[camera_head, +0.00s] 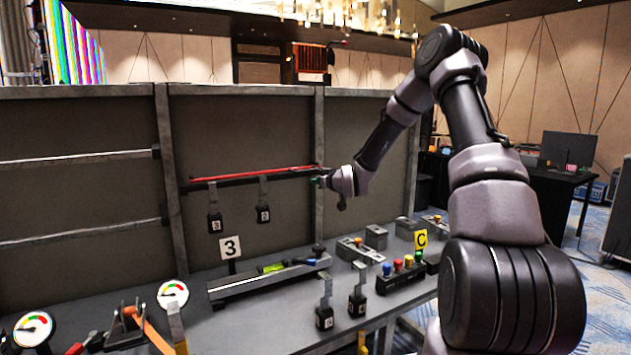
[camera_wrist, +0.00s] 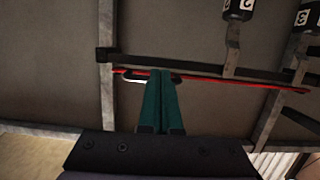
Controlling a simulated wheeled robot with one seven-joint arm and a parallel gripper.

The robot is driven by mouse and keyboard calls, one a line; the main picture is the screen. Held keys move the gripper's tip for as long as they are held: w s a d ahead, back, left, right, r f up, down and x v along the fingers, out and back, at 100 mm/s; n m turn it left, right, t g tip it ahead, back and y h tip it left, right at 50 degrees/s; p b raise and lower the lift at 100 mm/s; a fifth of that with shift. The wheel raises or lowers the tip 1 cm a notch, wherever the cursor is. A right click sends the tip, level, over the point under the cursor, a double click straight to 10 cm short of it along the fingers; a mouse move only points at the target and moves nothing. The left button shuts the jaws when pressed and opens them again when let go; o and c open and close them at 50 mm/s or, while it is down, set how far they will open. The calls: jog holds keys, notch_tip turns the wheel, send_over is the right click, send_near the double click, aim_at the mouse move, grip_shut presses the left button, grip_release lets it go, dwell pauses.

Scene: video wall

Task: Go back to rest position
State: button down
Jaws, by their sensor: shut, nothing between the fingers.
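My gripper (camera_head: 318,181) is at the right end of the wall rail, reaching in from the right. In the wrist view its green fingers (camera_wrist: 162,80) are together with nothing between them. Their tips overlap the end of a thin red bar (camera_wrist: 220,82) lying along the dark rail; I cannot tell whether they touch it. In the head view the red bar (camera_head: 250,172) runs just above the rail (camera_head: 228,181). A small silvery loop (camera_wrist: 136,78) shows beside the fingertips.
Two black numbered tags (camera_head: 263,213) hang from the rail. Grey posts (camera_head: 319,130) divide the panel.

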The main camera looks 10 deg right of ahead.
jog(key=s+d+r+m+g+h, duration=0.2)
jog(key=s+r, duration=0.6)
jog(key=s, duration=0.3)
jog(key=s+d+r+m+g+h, duration=0.25)
jog(key=s+r, duration=0.55)
jog(key=s, duration=0.4)
jog(key=s+r+m+g+y, duration=0.1)
jog(key=s, duration=1.1)
jog(key=s+r+m+g, duration=0.1)
jog(key=s+m+g, duration=0.1)
jog(key=s, duration=1)
jog(key=shift+s+a+r+y, duration=0.25)
jog(key=shift+s+a+y, duration=0.1)
jog(key=shift+m, duration=0.25)
